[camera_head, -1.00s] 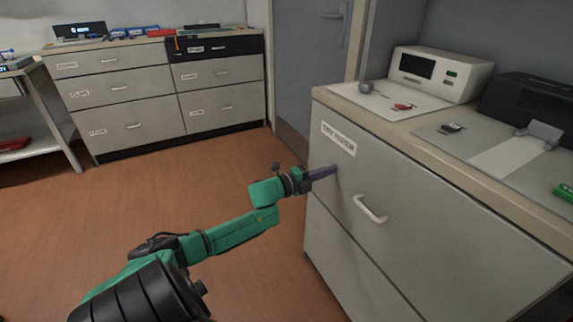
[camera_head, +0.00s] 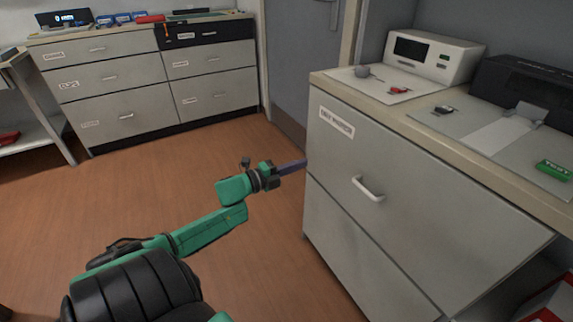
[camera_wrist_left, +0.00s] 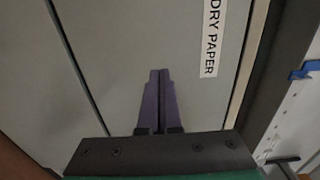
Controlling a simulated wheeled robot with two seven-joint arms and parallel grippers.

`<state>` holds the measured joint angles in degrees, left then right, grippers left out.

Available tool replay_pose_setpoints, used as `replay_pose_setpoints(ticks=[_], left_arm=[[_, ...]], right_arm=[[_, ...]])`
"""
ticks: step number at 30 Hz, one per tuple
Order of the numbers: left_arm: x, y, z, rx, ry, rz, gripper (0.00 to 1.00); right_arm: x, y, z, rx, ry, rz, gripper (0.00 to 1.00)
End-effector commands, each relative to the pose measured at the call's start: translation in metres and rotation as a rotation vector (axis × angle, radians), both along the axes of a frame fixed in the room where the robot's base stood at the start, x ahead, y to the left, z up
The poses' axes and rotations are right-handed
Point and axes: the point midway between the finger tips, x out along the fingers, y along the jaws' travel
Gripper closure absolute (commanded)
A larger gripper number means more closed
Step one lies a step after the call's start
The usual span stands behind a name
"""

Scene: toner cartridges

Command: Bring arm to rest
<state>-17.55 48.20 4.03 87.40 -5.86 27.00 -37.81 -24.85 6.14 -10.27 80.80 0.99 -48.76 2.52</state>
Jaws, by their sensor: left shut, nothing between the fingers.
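My left arm, green and black, reaches in from the lower left in the head view. Its left gripper (camera_head: 300,164) has purple fingers that are shut and empty, close to the left edge of the grey cabinet front (camera_head: 400,185). In the left wrist view the shut fingers (camera_wrist_left: 158,78) point at the grey drawer front, below and left of a label reading "DRY PAPER" (camera_wrist_left: 211,32). I cannot tell whether the fingertips touch it. My right gripper is not in view.
The cabinet has a white handle (camera_head: 367,188). On its top stand a white device (camera_head: 435,55) and a black printer (camera_head: 525,88). A drawer unit (camera_head: 140,85) stands at the back left. The brown floor (camera_head: 150,185) left of the arm is clear.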

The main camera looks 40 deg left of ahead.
Motion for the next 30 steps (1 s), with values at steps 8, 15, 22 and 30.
replay_pose_setpoints(ticks=[8,15,22,30], left_arm=[[-0.035,0.010,0.000,-0.001,0.001,0.000,1.00],[-0.035,0.011,-0.003,-0.007,0.007,0.007,1.00],[-0.059,0.032,-0.129,-0.308,0.326,0.312,1.00],[-0.168,-0.031,-0.330,-0.769,0.897,0.814,1.00]], right_arm=[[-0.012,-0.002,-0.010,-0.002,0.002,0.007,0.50],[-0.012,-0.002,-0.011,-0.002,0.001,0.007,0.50],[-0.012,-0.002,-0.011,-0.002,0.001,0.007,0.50],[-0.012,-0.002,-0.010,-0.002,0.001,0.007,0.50]])
